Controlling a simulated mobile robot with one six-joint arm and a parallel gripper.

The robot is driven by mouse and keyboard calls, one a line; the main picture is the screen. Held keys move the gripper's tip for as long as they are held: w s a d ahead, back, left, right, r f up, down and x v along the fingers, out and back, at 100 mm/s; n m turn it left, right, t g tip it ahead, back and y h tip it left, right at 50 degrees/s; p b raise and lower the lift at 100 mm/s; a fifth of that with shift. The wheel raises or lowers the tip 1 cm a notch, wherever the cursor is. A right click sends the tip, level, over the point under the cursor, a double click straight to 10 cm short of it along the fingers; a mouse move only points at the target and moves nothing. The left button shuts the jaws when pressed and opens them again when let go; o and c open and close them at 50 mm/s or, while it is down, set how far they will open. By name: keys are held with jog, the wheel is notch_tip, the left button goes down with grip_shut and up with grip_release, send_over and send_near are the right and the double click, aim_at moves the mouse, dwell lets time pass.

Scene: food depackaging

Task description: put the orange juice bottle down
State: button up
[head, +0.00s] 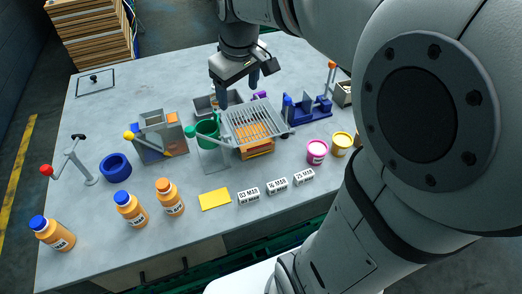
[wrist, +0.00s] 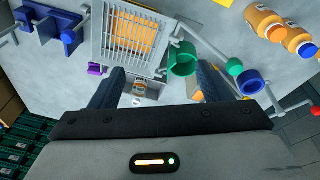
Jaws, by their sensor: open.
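My gripper (head: 238,88) is open, with its fingers pointing down over the far middle of the table. In the wrist view my gripper (wrist: 160,82) has a wide gap between its fingers and holds nothing. Three orange-bodied bottles stand at the front left of the table: one blue-capped (head: 55,236), a second blue-capped (head: 132,213) and one orange-capped (head: 171,201). Their labels are too small to read surely.
A wire rack (head: 253,122) over orange contents stands mid-table, beside a green cup (head: 207,129). A blue fixture (head: 311,109), pink tub (head: 317,152) and yellow tub (head: 341,143) are to the right. A blue ring (head: 115,168) and yellow card (head: 215,199) lie left and front.

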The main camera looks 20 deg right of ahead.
jog(key=s+f+m+t, duration=0.1)
jog(key=s+f+m, duration=0.3)
jog(key=s, duration=1)
notch_tip(320, 180, down, 2)
jog(key=shift+f+m, duration=0.1)
jog(key=shift+m, duration=0.3)
jog(key=shift+s+a, duration=0.1)
